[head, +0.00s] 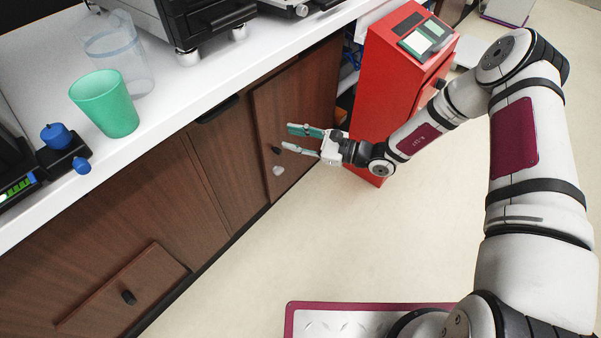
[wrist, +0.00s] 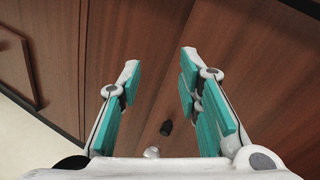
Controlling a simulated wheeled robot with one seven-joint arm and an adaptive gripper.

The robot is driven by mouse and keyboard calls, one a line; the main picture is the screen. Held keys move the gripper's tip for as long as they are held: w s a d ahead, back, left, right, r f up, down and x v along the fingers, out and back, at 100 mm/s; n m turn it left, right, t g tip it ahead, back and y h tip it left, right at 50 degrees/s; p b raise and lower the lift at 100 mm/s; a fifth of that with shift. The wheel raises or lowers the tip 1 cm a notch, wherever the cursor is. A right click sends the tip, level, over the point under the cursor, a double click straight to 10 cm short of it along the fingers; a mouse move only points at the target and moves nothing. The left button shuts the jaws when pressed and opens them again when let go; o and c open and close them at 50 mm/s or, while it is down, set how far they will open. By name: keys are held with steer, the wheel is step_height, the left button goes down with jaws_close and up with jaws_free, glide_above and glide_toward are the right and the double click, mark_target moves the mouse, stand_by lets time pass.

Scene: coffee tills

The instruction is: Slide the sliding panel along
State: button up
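The sliding panel (head: 298,95) is a dark brown wooden panel on the counter front, towards the right end, near the red machine. A small black knob (head: 275,150) sits on it. In the wrist view the knob (wrist: 166,128) shows low between the two fingers, with brown wood (wrist: 150,25) filling the view beyond. My gripper (head: 287,138) is open and empty, its teal-padded fingers (wrist: 160,60) spread apart in front of the panel. The fingertips are close to the knob; I cannot tell whether they touch the wood.
A smaller panel (head: 150,275) with a black knob is at lower left. A red machine (head: 385,85) stands just right of the panel. A green cup (head: 106,105) and clear cup (head: 122,60) stand on the white counter (head: 180,110). The pale floor (head: 300,240) is open.

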step_height(320, 180, down, 16)
steer(key=w+d+m+t+h+b, duration=0.1)
steer(key=w+m+t+h+b, duration=0.1)
steer(key=m+t, duration=0.3)
steer(key=m+b, duration=0.1)
steer(key=m, duration=0.1)
steer(key=shift+w+d+r+m+t+h, duration=0.15)
steer(key=shift+w+r+m+t+h, duration=0.1)
steer(key=shift+w+m+t+h, duration=0.1)
steer(key=b+x, duration=0.4)
steer(key=x, duration=0.4)
steer(key=shift+r, duration=0.1)
jaws_close()
